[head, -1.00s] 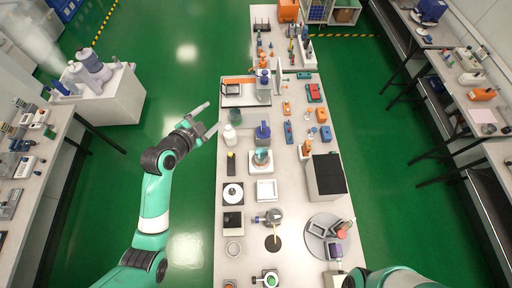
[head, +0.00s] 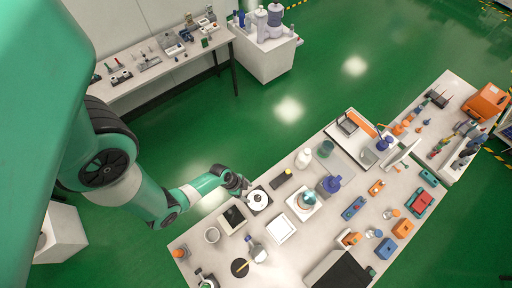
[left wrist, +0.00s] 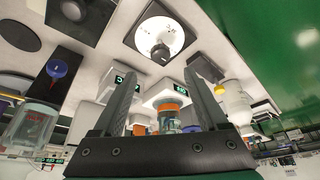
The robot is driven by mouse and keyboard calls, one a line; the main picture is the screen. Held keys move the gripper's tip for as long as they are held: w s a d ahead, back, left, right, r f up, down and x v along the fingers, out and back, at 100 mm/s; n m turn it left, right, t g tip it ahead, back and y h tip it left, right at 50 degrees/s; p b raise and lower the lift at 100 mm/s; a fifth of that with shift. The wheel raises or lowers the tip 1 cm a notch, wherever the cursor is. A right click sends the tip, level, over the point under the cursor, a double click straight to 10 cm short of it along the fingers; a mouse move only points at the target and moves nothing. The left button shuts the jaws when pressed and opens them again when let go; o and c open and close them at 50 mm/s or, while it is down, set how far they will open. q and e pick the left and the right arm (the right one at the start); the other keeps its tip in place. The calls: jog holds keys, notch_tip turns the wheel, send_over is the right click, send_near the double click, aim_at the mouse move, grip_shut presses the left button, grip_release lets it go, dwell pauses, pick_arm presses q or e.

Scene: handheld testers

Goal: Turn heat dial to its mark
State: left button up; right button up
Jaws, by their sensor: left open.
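A white round dial (head: 258,198) on a dark square base lies on the long bench, with a small knob at its middle. My left gripper (head: 243,186) is at the dial's left edge in the head view. In the left wrist view its two dark fingers (left wrist: 160,76) stand apart with the knob just beyond their tips, apparently not touching it. My right gripper is out of view.
A black slim device (head: 281,179), a white bottle (head: 304,157), a white square tray (head: 281,229) and a dark square plate (head: 232,218) lie close around the dial. A ring-shaped dish (head: 212,235) is nearby. Green floor lies clear beyond the bench.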

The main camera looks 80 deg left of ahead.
aim_at(257, 198)
pick_arm(q)
jog(key=b+x, duration=0.4)
jog(key=x, duration=0.5)
jog(key=shift+w, duration=0.1)
grip_shut()
